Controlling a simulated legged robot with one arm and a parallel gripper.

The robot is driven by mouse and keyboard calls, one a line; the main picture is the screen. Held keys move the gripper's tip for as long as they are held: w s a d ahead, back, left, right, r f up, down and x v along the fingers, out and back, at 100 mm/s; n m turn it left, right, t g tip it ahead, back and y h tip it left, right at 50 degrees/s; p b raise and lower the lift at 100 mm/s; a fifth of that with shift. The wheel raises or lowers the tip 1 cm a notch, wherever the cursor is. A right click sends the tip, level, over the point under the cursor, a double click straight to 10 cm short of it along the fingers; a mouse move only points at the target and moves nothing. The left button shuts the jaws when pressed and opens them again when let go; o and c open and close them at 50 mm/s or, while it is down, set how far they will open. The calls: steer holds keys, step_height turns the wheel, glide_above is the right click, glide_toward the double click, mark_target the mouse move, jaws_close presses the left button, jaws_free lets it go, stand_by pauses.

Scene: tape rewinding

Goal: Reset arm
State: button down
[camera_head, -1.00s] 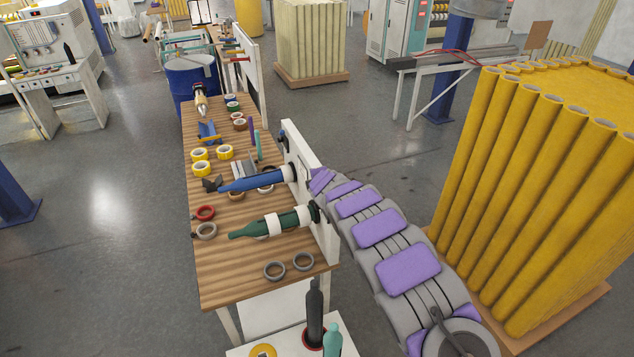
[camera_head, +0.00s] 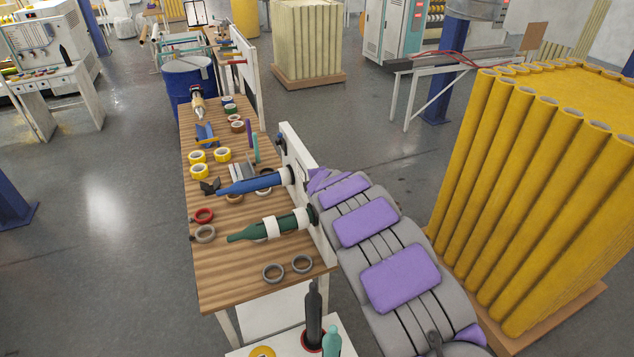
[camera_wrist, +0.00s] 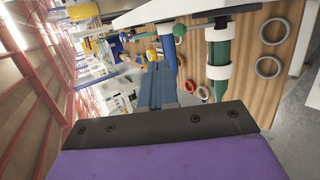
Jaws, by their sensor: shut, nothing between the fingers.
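My arm, grey with purple pads (camera_head: 400,278), rises from the bottom right of the head view. Its far end is beside the white upright board (camera_head: 301,165) at the right edge of the wooden workbench (camera_head: 225,290). My gripper is not clearly seen there. A green spindle with white collars (camera_head: 270,226) and a blue spindle (camera_head: 250,182) stick out from the board over the bench.
Loose tape rolls lie on the bench, including a grey ring (camera_head: 302,264), a red ring (camera_head: 202,216) and a yellow roll (camera_head: 222,154). A dark bottle-shaped piece (camera_head: 314,312) stands on a white table in front. Tall yellow rolls (camera_head: 545,190) stand close right of my arm. Floor left is clear.

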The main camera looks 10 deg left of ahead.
steer(key=s+d+m+h+b, duration=0.2)
steer(key=d+m+b, duration=0.1)
steer(key=d, duration=0.5)
steer(key=s+d+m+h+b, duration=0.2)
steer(key=d+m+h+b, duration=0.1)
steer(key=d, duration=0.5)
steer(key=s+d+m+g+h+b, duration=0.2)
steer(key=s+d+m+g+b, duration=0.35)
steer(key=s+d, duration=0.8)
steer(key=s+f+m+g+y+b, duration=0.1)
steer(key=s+f+m+b, duration=0.3)
steer(key=s, duration=0.9)
steer(key=s+f+m+g+y+b, duration=0.1)
steer(key=s+f+m+g+b, duration=0.2)
steer(key=s, duration=1.1)
steer(key=s+f+m+g+y+b, duration=0.1)
steer(key=s+f+m+b, duration=0.4)
steer(key=s, duration=0.9)
step_height(320, 180, down, 2)
steer(key=shift+s+f+g+b, duration=0.15)
steer(key=shift+g+b, duration=0.35)
steer(key=shift+g, duration=0.35)
steer(key=shift+d, duration=0.1)
